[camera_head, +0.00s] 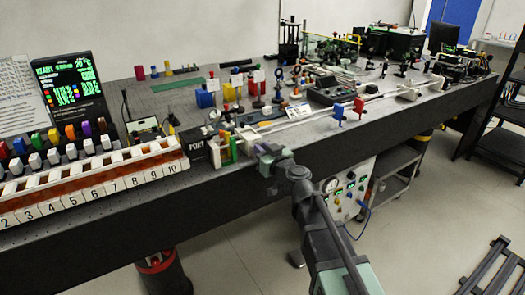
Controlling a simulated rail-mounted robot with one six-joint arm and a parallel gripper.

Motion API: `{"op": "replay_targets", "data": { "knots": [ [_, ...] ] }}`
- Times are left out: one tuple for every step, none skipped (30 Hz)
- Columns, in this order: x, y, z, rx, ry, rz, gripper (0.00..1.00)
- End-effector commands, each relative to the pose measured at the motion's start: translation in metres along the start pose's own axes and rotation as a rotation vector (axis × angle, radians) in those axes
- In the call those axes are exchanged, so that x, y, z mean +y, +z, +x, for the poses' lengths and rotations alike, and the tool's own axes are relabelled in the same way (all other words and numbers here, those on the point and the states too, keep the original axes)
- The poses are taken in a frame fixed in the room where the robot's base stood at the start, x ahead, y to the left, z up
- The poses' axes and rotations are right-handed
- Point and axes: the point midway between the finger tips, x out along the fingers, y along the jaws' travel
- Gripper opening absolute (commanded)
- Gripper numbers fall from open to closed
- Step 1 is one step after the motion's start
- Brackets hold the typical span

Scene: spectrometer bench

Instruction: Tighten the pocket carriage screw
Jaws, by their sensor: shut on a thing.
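The pocket carriage (219,152) is a small pale block at the bench's front edge, right of the black box marked "POKT" (197,146). A green upright piece (234,148) stands at its right side. My gripper (259,151) reaches in from the lower right and is at the carriage's right side, near the front edge of the bench. It is shut on a small part there, which looks to be the carriage screw. The jaws hide the screw, so I cannot see its head or how far it is turned.
A long pale rail (335,115) runs right from the carriage. A blue knob (339,112) and a red knob (359,105) stand near the front edge. A numbered white rack (100,178) lies to the left. Optics posts crowd the bench behind. The floor in front is open.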

Motion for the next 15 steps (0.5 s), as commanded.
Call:
{"op": "replay_targets", "data": {
  "knots": [
    [0.0001,0.0001,-0.0003,0.0,0.0,0.02,0.0],
    [0.0001,0.0001,-0.0003,0.0,0.0,0.038,0.0],
    [0.0002,0.0001,-0.0003,0.0,0.0,0.062,0.0],
    [0.0002,0.0002,-0.0003,0.0,0.0,0.081,0.0],
    [0.0002,0.0002,-0.0004,0.0,0.0,0.103,0.0],
    [0.0003,0.0002,-0.0004,0.0,0.0,0.134,0.0],
    [0.0003,0.0002,-0.0003,0.0,0.0,0.158,0.0],
    [0.0004,0.0002,-0.0004,0.0,0.0,0.183,0.0],
    [0.0004,0.0002,-0.0004,0.0,0.0,0.219,0.0],
    [0.0005,0.0003,-0.0004,0.0,0.0,0.246,0.0],
    [0.0005,0.0003,-0.0004,0.0,0.0,0.274,0.0],
    [0.0006,0.0003,-0.0004,0.0,0.0,0.312,0.0],
    [0.0006,0.0003,-0.0004,0.0,0.0,0.34,0.0],
    [0.0006,0.0003,-0.0005,0.0,0.0,0.369,0.0],
    [0.0007,0.0004,-0.0004,0.0,0.0,0.408,0.0]
  ]
}}
